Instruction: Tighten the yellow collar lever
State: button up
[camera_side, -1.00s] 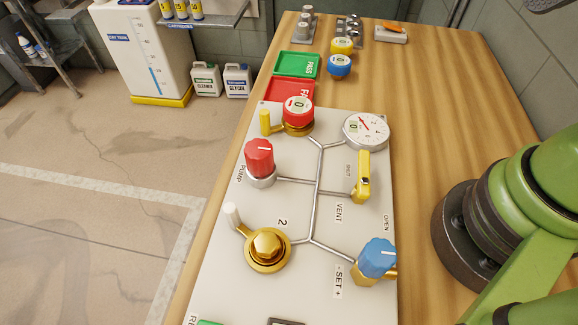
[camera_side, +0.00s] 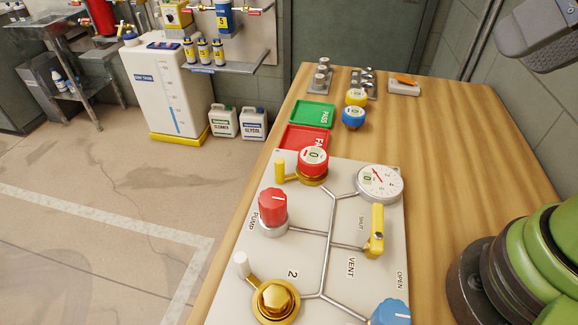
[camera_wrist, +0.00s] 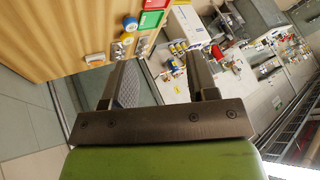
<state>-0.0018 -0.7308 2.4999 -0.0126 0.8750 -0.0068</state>
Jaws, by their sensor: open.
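The yellow collar lever (camera_side: 280,170) stands up at the left of a gold collar (camera_side: 312,178) on the white valve panel (camera_side: 235,262). A red cap (camera_side: 313,159) with a small display reading 0 sits in this collar. My gripper (camera_wrist: 158,58) is open and empty in the wrist view, its two dark fingers apart. It points away from the panel, toward the room and the far end of the table. A dark grey part at the side view's upper right may be mine. It is far from the lever.
The panel also bears a red pump knob (camera_side: 272,207), a yellow vent lever (camera_side: 376,232), a round gauge (camera_side: 380,183), a gold collar with a white lever (camera_side: 242,265) and a blue knob (camera_side: 391,312). Green (camera_side: 313,114) and red (camera_side: 304,138) trays lie behind.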

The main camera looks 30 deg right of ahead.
jog(key=w+n, duration=0.1)
jog(key=w+d+f+n+h, duration=0.1)
jog(key=w, duration=0.1)
jog(key=w+d+f+n, duration=0.1)
jog(key=shift+w+d+f+n+h, duration=0.1)
jog(key=shift+w+n+h, duration=0.3)
grip_shut()
jog(key=w+f+n, duration=0.4)
jog(key=w+n, duration=0.2)
jog(key=n, duration=0.1)
jog(key=a+f+n+g+y, duration=0.2)
jog(key=a+f+n+y, duration=0.3)
jog(key=a+f+n, duration=0.5)
jog(key=shift+w+f+n+g+y, duration=0.2)
jog(key=shift+f+n+g+y, duration=0.15)
jog(key=shift+n, duration=0.75)
